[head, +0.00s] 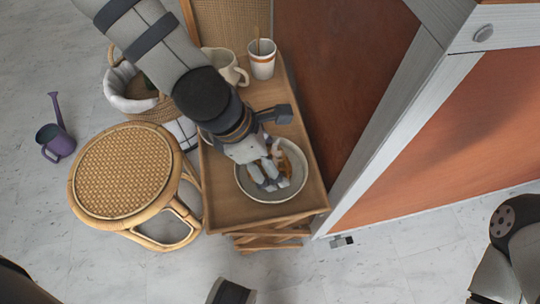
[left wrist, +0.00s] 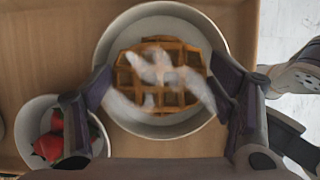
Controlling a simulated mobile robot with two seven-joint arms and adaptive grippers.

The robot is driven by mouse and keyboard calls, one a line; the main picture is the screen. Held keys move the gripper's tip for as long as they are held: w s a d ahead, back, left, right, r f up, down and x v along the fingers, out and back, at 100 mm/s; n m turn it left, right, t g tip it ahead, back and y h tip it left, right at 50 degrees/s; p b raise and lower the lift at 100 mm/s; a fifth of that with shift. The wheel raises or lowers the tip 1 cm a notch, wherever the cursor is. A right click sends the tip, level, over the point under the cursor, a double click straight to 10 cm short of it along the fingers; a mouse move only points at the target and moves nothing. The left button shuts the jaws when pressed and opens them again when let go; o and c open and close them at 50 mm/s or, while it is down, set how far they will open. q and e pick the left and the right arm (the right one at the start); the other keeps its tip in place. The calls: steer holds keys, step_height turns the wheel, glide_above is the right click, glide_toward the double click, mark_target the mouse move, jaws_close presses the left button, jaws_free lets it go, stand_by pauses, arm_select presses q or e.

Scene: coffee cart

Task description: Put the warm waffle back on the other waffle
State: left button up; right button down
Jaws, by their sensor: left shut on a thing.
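My left gripper (head: 270,175) reaches down into a white round bowl (head: 262,195) on the wooden cart. It is shut on a golden-brown waffle (left wrist: 160,75), with one finger at each side of it in the left wrist view (left wrist: 165,95). Whitish, steam-like wisps cover part of the waffle's top. The waffle is over the bowl, which also shows in the left wrist view (left wrist: 160,20). I cannot tell a second waffle apart; anything under the held one is hidden. In the head view the gripper covers most of the waffle.
A small white bowl with strawberries (left wrist: 48,145) stands beside the large bowl. A striped cup (head: 262,60) and a beige mug (head: 228,67) stand at the cart's back. A rattan stool (head: 125,170) is left of the cart, a brown panel (head: 340,70) right.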

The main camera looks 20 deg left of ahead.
arm_select(q)
steer(key=o, duration=1.4)
steer(key=shift+c, duration=0.2)
steer(key=p+v, duration=0.5)
steer(key=v, duration=0.7)
arm_select(e)
steer(key=shift+t, duration=0.4)
steer(key=v, duration=0.4)
steer(key=shift+s+r, duration=0.2)
steer(key=shift+r, duration=0.3)
